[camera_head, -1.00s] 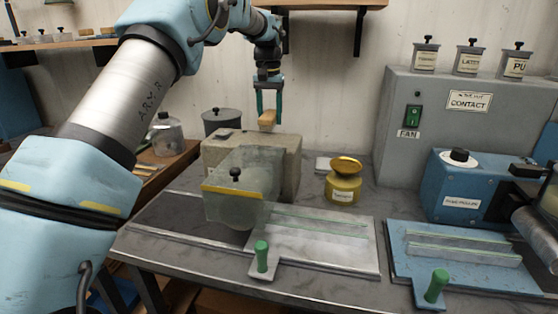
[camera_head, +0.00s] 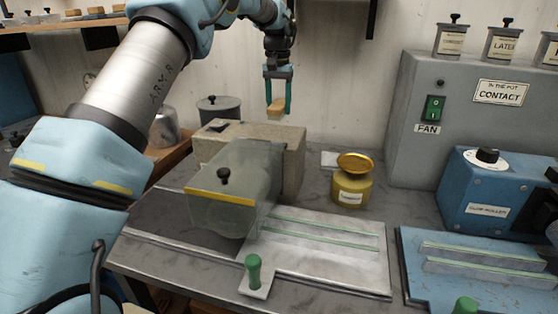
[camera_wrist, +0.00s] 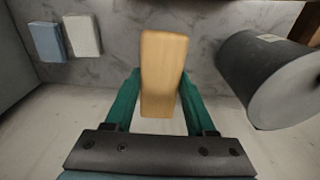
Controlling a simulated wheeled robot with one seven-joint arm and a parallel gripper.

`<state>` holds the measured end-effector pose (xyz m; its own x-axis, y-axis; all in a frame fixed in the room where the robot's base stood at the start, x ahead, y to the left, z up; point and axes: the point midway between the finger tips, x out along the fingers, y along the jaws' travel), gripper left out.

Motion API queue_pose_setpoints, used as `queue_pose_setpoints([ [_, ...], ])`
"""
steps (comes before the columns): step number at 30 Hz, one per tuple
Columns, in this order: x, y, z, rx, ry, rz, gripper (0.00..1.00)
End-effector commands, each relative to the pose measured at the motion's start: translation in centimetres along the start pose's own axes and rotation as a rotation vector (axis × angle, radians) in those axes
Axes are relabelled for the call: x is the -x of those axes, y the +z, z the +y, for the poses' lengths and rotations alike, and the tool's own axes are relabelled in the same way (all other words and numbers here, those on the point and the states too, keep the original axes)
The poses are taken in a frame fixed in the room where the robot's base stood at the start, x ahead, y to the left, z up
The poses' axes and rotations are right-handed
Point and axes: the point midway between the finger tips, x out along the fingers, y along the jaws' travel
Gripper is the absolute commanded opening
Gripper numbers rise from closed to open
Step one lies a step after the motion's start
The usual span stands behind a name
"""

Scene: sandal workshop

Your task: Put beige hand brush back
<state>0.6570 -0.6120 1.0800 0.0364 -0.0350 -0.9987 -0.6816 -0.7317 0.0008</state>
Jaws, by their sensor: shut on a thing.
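The beige hand brush (camera_head: 275,107) is held upright-ish between the green fingers of my gripper (camera_head: 278,92), above the back edge of the beige machine block. In the wrist view the brush (camera_wrist: 162,75) shows as a plain wooden block between the two fingers (camera_wrist: 157,97). My gripper is shut on it. The brush hangs in the air, clear of the block below. Its bristles cannot be made out.
Below stand the beige grinder block (camera_head: 293,155) with a clear guard (camera_head: 235,190) and a grey lidded pot (camera_head: 218,108). A gold pot (camera_head: 351,185) stands to the right. A grey fan cabinet (camera_head: 400,130) and blue glue roller (camera_head: 480,185) are further right. A wall shelf (camera_head: 65,38) is at upper left.

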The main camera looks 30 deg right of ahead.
Motion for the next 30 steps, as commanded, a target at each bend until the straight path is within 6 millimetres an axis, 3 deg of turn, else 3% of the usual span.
queue_pose_setpoints([
  [1,-1.2,0.1,0.0,0.0,0.0,-0.002,0.07],
  [11,-4.8,0.3,0.0,0.0,0.0,-0.003,0.07],
  [19,-9.1,0.6,0.0,0.0,0.0,-0.005,0.07],
  [30,-12.9,0.8,0.0,0.0,0.0,-0.005,0.07],
])
